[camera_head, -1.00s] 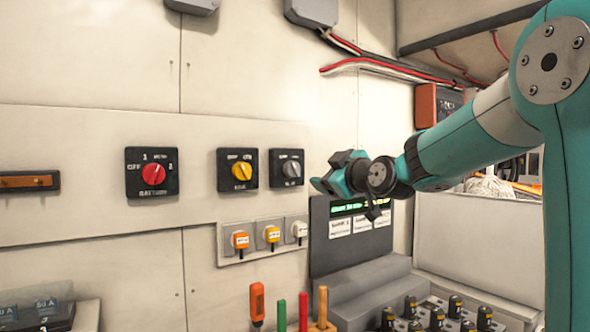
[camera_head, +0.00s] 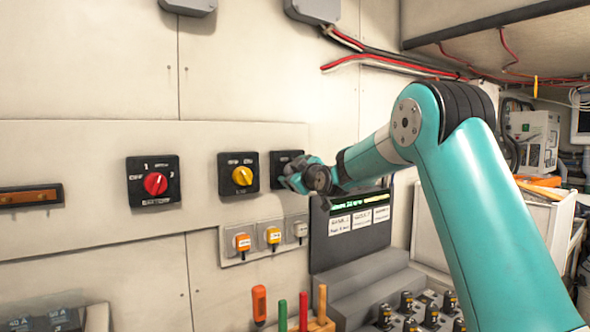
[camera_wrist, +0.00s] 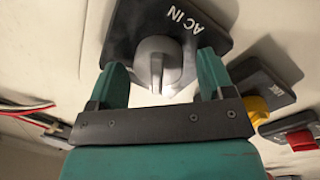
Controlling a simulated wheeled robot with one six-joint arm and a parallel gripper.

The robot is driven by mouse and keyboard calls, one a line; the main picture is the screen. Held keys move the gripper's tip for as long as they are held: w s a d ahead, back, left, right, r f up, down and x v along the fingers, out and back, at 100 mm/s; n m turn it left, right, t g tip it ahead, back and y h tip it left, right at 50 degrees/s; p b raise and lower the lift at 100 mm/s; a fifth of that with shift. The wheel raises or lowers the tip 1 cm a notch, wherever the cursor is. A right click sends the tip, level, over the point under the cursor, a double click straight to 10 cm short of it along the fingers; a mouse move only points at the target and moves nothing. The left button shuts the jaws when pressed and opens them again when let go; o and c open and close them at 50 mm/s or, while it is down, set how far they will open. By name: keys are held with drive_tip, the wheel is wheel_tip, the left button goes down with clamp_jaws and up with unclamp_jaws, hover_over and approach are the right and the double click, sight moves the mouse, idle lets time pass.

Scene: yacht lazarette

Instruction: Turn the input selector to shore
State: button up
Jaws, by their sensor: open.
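The input selector is a grey rotary knob (camera_wrist: 158,65) on a dark square plate (camera_wrist: 204,45) marked "AC IN". In the head view its plate (camera_head: 287,157) is the rightmost of three in a row, mostly behind my gripper (camera_head: 291,174). In the wrist view my gripper (camera_wrist: 161,66) is open, with one teal finger on each side of the knob. The knob's raised grip stands between and just beyond the fingertips. I cannot tell whether either finger touches it. The position marks around the knob are not readable.
A yellow-knob switch (camera_head: 242,175) and a red-knob switch (camera_head: 155,184) sit left of the selector. Tagged plugs (camera_head: 273,236), a dark display panel (camera_head: 350,225) and several upright tool handles (camera_head: 303,312) are below. Grey boxes (camera_head: 312,10) hang above.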

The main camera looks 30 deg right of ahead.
drive_tip(key=c, duration=0.9)
drive_tip(key=shift+f+m+b, duration=0.1)
drive_tip(key=shift+m+b, duration=0.3)
drive_tip(key=shift+m, duration=0.1)
drive_tip(key=shift+m+b, duration=0.45)
drive_tip(key=shift+m, duration=0.15)
drive_tip(key=m+b, duration=0.1)
drive_tip(key=m, duration=0.2)
drive_tip(key=shift+g+b, duration=0.3)
drive_tip(key=m+y+b, duration=0.1)
drive_tip(key=m, duration=0.5)
drive_tip(key=shift+d, duration=0.15)
